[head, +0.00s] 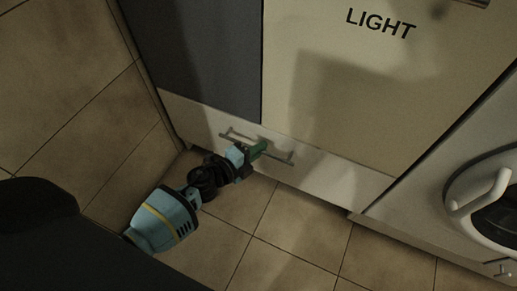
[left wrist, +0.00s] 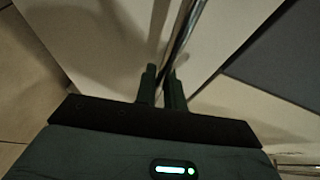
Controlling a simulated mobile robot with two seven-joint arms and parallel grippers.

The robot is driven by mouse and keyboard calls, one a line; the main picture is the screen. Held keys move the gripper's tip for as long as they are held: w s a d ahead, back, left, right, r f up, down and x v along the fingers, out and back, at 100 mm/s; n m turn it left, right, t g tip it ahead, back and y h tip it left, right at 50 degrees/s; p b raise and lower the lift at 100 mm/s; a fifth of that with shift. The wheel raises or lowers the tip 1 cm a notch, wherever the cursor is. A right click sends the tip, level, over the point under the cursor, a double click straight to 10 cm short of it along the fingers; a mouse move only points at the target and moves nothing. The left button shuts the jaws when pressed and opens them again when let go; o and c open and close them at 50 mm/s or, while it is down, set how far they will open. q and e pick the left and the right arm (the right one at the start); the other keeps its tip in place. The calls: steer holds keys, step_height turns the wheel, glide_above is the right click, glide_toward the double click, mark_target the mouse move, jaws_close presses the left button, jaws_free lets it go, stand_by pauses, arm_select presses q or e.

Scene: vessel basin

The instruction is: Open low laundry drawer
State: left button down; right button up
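The low drawer (head: 330,178) has a pale front under the cabinet doors. It looks shut, its front about flush with the cabinet. Its thin metal bar handle (head: 279,157) runs across the front, and in the left wrist view the bar (left wrist: 183,38) runs down to my fingers. My left gripper (head: 259,149) is at the middle of the handle. In the left wrist view its two dark green fingers (left wrist: 161,88) are close together with the bar between them, seemingly shut on it. My right gripper is not in view.
A tall cream door marked LIGHT (head: 400,95) and a dark grey panel (head: 215,50) stand above the drawer. A white front-loading machine (head: 445,190) with a round door is at the right. The tiled floor (head: 290,225) before the drawer is clear apart from my arm.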

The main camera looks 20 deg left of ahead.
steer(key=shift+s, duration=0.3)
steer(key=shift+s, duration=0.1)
arm_select(q)
steer(key=shift+s, duration=0.25)
steer(key=s+a+p, duration=0.1)
steer(key=s+p, duration=0.2)
steer(key=s, duration=2.8)
steer(key=shift+s+a, duration=0.15)
steer(key=shift+s, duration=0.1)
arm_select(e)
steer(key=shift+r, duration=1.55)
arm_select(q)
steer(key=c, duration=1.8)
jaws_free()
steer(key=shift+c, duration=0.2)
steer(key=shift+o, duration=0.3)
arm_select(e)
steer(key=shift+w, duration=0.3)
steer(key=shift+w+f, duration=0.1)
